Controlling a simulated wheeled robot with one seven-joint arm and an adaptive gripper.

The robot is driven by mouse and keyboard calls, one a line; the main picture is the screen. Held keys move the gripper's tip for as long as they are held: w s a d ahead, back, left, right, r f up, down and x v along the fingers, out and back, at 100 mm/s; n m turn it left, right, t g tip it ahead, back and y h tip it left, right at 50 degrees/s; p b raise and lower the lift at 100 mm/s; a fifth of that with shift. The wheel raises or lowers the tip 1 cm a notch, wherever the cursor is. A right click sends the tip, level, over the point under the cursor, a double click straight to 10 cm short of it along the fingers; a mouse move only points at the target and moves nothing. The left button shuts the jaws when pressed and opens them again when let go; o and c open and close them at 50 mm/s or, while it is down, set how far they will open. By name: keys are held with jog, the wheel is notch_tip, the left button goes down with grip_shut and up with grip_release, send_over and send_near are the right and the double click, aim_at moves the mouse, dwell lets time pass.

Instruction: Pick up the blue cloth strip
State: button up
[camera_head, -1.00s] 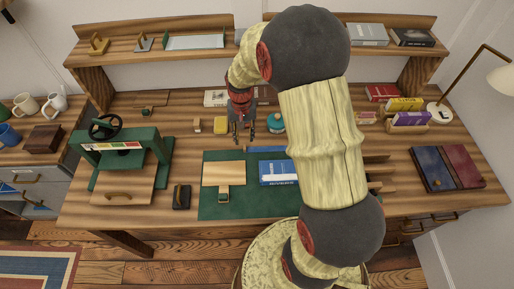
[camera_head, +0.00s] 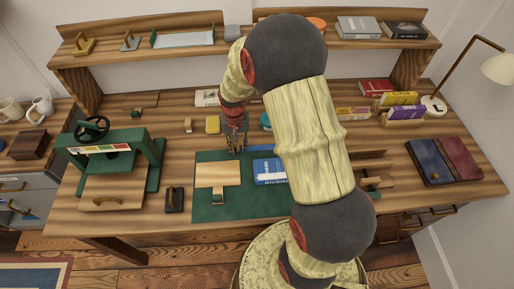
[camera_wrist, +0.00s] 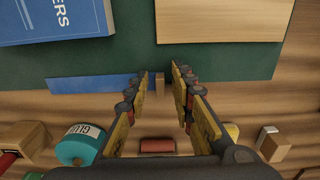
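The blue cloth strip (camera_wrist: 90,88) lies flat along the back edge of the green mat in the wrist view. In the head view only part of the strip (camera_head: 262,148) shows, beside my arm, which hides the rest. My gripper (camera_head: 238,150) is open and empty above the mat's back edge, near the strip's left end. In the wrist view, the strip's near end reaches the left finger of my gripper (camera_wrist: 159,72), which covers part of it. A small brown piece (camera_wrist: 159,84) shows between the fingers at that end. I cannot tell the fingertips' height above the strip.
The green mat (camera_head: 245,207) carries a wooden board (camera_head: 218,173) and a blue book (camera_head: 270,173). A teal glue pot (camera_wrist: 78,148) stands behind the strip. A yellow block (camera_head: 213,125) is behind my gripper. A green press (camera_head: 150,165) stands at left.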

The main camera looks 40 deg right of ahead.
grip_shut()
jog(key=shift+r, duration=0.15)
